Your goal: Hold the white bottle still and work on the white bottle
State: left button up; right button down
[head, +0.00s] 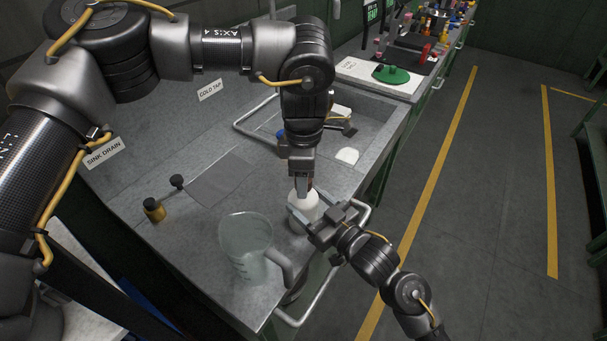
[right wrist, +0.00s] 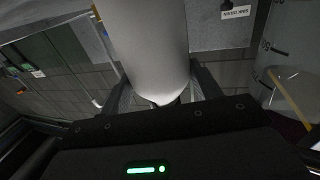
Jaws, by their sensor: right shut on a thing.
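The white bottle (head: 304,206) stands upright near the front edge of the grey counter (head: 190,245). My right gripper (head: 316,219) is shut on its side, coming from the lower right. In the right wrist view the bottle's white body (right wrist: 147,45) fills the space between the two fingers. My left gripper (head: 302,190) points straight down at the bottle's top from above. Its fingertips and the top of the bottle overlap, so whether it grips the cap is hidden.
A clear measuring jug (head: 245,245) stands just left of the bottle. A small brass-coloured container (head: 154,210) and a dark knob are farther left. A sink (head: 350,120) lies behind the bottle. A metal rail (head: 318,297) runs along the counter's front edge.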

pick_arm(q)
jog(key=shift+o, duration=0.3)
jog(key=shift+r, duration=0.1)
jog(key=shift+r, duration=2.2)
jog(key=shift+c, duration=0.3)
jog(key=shift+w+r+m, duration=0.1)
jog(key=shift+r+m, duration=0.6)
jog(key=shift+m, duration=0.5)
notch_tip(320, 180, up, 2)
jog(key=m, duration=0.3)
jog(key=shift+f, duration=4.05)
